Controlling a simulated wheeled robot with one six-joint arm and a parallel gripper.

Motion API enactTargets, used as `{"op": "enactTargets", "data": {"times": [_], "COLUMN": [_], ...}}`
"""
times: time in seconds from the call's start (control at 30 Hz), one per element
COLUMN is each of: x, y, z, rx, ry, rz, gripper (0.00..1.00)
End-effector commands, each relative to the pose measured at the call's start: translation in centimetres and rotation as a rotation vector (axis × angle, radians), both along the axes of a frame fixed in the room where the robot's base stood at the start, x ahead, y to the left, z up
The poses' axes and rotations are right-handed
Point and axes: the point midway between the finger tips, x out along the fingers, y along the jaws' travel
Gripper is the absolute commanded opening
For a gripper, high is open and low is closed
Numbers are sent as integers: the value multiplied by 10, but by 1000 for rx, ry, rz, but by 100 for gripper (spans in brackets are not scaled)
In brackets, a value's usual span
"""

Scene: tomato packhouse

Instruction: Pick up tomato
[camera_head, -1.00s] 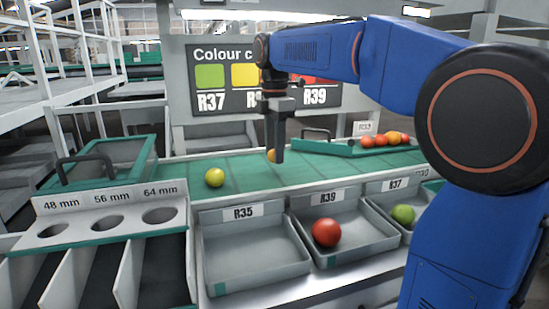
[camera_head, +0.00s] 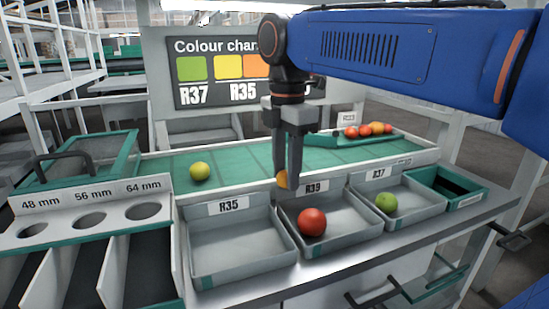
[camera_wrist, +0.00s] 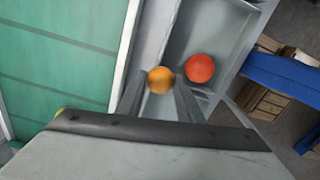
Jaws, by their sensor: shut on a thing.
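My gripper (camera_head: 285,180) is shut on an orange tomato (camera_head: 281,179), held in the air by the belt's front edge, near the back of the R39 tray (camera_head: 355,243). In the wrist view the orange tomato (camera_wrist: 160,79) sits between the two fingertips (camera_wrist: 160,85). A red tomato (camera_head: 312,222) lies in the R39 tray and also shows in the wrist view (camera_wrist: 199,68). A yellow tomato (camera_head: 200,171) lies on the green belt (camera_head: 240,160). A green tomato (camera_head: 387,203) lies in the R37 tray (camera_head: 425,212).
The R35 tray (camera_head: 238,255) is empty. A sizing board (camera_head: 75,220) with three holes stands at the left, beside a green-edged box (camera_head: 100,155). Several red and orange tomatoes (camera_head: 364,131) sit at the belt's far right. A colour chart (camera_head: 215,98) stands behind.

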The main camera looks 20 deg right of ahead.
Motion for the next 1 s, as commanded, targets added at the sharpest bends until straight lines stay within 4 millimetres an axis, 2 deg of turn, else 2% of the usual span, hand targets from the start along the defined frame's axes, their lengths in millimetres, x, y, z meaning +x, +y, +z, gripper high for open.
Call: {"op": "enactTargets", "data": {"times": [0.03, 0.2, 0.5, 0.7, 1.0], "x": [-14, -55, -110, -127, -132], "y": [0, 0, 0, 0, 0], "z": [0, 0, 0, 0, 0], "rx": [1, 1, 0, 0, 0], "ry": [-3, -3, -1, -1, 1], "rz": [1, 2, 2, 1, 0], "gripper": [22, 22, 22, 22, 22]}}
